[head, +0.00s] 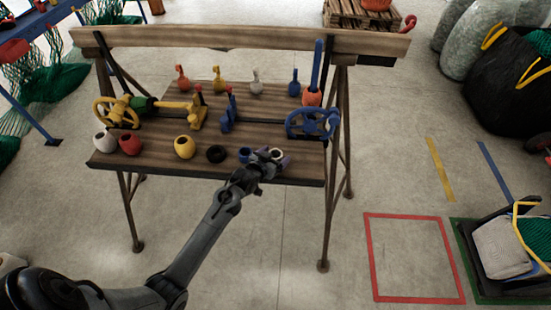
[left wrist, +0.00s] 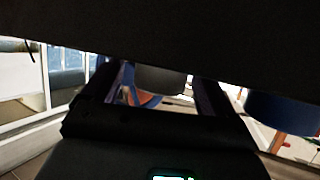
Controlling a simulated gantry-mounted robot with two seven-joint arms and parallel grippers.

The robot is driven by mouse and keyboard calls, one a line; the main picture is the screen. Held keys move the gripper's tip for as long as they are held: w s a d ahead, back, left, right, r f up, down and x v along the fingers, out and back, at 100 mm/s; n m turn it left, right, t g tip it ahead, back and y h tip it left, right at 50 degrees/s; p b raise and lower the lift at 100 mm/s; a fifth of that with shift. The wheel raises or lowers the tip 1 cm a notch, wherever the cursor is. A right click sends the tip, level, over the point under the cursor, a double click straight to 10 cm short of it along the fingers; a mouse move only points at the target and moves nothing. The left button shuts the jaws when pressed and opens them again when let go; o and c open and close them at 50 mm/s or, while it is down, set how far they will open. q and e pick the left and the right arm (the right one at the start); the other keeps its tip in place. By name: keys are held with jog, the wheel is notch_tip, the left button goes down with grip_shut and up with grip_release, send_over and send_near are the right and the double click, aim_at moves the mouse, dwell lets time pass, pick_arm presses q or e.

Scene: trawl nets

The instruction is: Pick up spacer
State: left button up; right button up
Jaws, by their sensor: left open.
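A row of small round hollow pieces, which look like the spacers, lies along the front of the wooden bench (head: 130,169): white (head: 104,140), red (head: 130,143), yellow (head: 184,147), black (head: 216,154), blue (head: 244,154) and cream (head: 277,153). My left gripper (head: 270,159) is open at the cream spacer, its fingers near or around it. In the left wrist view the two fingers (left wrist: 160,92) stand apart with a pale rounded piece (left wrist: 160,79) between them, partly hidden. I cannot tell whether they touch it. My right gripper is not in view.
A blue handwheel (head: 312,123) and a yellow handwheel (head: 116,111) stand on the bench, with several coloured knobbed pieces behind. The blue spacer is close beside my left gripper. A red floor square (head: 372,260) and a dark crate (head: 477,285) are at right.

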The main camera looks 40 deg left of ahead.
pick_arm(q)
jog(key=shift+w+a+f, duration=0.1)
jog(key=shift+w+f, duration=0.1)
jog(key=shift+w, duration=0.15)
jog(key=c, duration=1)
jog(key=shift+c, duration=0.2)
jog(key=shift+r, duration=0.45)
notch_tip(320, 180, up, 3)
jog(key=shift+r+p, duration=0.1)
jog(key=shift+p, duration=0.55)
jog(key=d+r+p, duration=0.1)
jog(key=d+r, duration=0.2)
jog(key=d, duration=0.3)
jog(key=s+d+r+p, duration=0.1)
jog(key=d+r, duration=0.3)
jog(key=d, duration=0.1)
jog(key=shift+d, duration=0.35)
